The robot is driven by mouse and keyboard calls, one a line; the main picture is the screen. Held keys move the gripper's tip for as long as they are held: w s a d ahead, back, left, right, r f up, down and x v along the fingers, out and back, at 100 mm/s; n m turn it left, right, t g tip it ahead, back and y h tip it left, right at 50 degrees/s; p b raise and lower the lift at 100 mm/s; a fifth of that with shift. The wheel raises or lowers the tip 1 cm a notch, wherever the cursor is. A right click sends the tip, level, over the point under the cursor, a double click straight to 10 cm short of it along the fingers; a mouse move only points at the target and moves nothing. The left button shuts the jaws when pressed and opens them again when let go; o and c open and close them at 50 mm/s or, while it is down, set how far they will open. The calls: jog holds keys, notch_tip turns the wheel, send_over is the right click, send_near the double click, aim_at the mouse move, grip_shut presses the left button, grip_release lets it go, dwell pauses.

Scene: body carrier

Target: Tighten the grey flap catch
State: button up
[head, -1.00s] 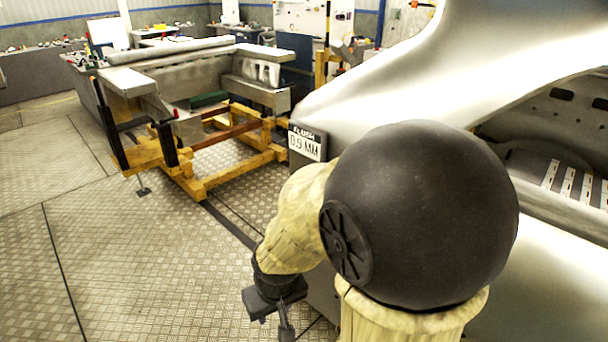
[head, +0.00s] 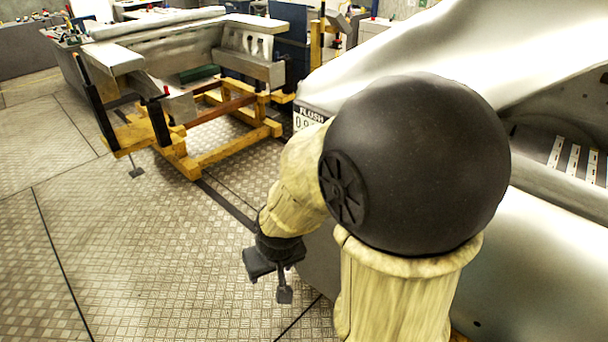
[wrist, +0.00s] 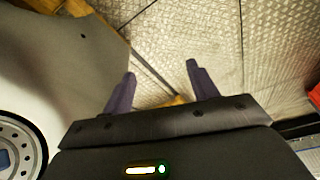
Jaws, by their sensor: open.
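My gripper (wrist: 160,85) is open and empty in the wrist view, its two dark fingers apart over the tread-plate floor. In the head view my gripper (head: 284,294) hangs low beside the car body, partly seen below my forearm. The grey flap catch cannot be made out in either view. A small sign (head: 302,118) reading "FLUSH" is on the edge of the silver car body (head: 400,60); my arm covers part of its figure.
A yellow wheeled carrier (head: 190,165) bearing a grey body section (head: 190,45) stands at the left. Patterned metal floor (head: 140,250) lies clear in front of it. In the wrist view a pale panel with a round part (wrist: 18,150) is close on the left.

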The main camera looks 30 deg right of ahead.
jog(key=w+a+r+m+t+h, duration=0.1)
jog(key=w+t+h, duration=0.15)
jog(key=w, duration=0.65)
jog(key=w+a+r+m+t+h, duration=0.15)
jog(key=w+t, duration=0.25)
jog(key=w, duration=0.4)
jog(key=s+d+r+m+g+h, duration=0.1)
jog(key=s+r+g+h, duration=0.1)
jog(key=h, duration=0.4)
jog(key=s+d+r+m+g+h+p, duration=0.1)
jog(key=s+r+g+h, duration=0.1)
jog(key=s+h, duration=0.2)
jog(key=h, duration=0.3)
jog(key=shift+s+d+r, duration=0.15)
jog(key=shift+d+r, duration=0.1)
jog(key=shift+r, duration=0.05)
jog(key=shift+m, duration=0.25)
jog(key=p+x, duration=0.1)
jog(key=x, duration=0.7)
jog(key=p+x, duration=0.2)
jog(key=x, duration=0.7)
jog(key=shift+d+r, duration=0.2)
jog(key=shift+r, duration=0.05)
jog(key=shift+c, duration=0.5)
